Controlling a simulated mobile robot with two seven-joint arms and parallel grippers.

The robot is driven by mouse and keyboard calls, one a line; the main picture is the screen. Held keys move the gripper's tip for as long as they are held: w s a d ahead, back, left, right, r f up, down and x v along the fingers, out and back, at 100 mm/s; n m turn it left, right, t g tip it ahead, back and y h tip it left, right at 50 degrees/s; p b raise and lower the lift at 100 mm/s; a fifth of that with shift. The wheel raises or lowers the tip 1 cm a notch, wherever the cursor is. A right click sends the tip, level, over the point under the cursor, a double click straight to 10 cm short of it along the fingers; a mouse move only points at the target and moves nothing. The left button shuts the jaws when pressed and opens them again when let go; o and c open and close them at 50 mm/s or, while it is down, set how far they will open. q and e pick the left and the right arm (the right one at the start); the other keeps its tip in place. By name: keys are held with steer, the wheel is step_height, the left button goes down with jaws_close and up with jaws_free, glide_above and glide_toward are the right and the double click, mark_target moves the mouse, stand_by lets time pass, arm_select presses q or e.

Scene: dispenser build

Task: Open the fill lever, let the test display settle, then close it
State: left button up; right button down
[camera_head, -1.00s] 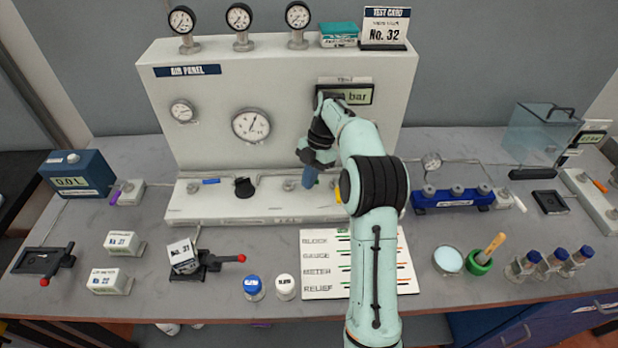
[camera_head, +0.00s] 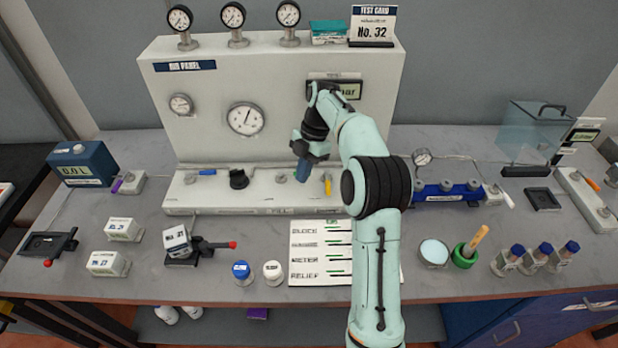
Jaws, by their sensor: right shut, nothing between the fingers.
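The white air panel (camera_head: 290,130) stands at the back of the table, with a low front ledge (camera_head: 350,205) marked FILL. My right gripper (camera_head: 303,173) points down just above this ledge, shut and empty. A yellow lever (camera_head: 328,185) stands just right of the fingers. A bit of green shows by the fingertips. I cannot tell which handle is the fill lever or whether the fingers touch one. The test display (camera_head: 350,90) on the upper right of the panel is partly hidden by my right arm; only "bar" reads. My left gripper is not in view.
A blue lever (camera_head: 207,172) and black knob (camera_head: 238,179) sit left on the ledge. A white check card (camera_head: 310,270) lies in front, partly under my arm. A blue valve block (camera_head: 447,192) stands right. Blue-capped (camera_head: 241,271) and white-capped (camera_head: 273,271) bottles stand front.

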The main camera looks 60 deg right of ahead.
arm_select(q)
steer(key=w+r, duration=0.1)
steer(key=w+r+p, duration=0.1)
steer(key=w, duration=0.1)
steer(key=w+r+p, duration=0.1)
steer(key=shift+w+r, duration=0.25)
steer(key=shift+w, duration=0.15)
arm_select(e)
step_height(320, 180, up, 6)
steer(key=w+d, duration=0.2)
steer(key=shift+w+d+r, duration=0.15)
steer(key=shift+w+r, duration=0.1)
steer(key=shift+w, duration=0.15)
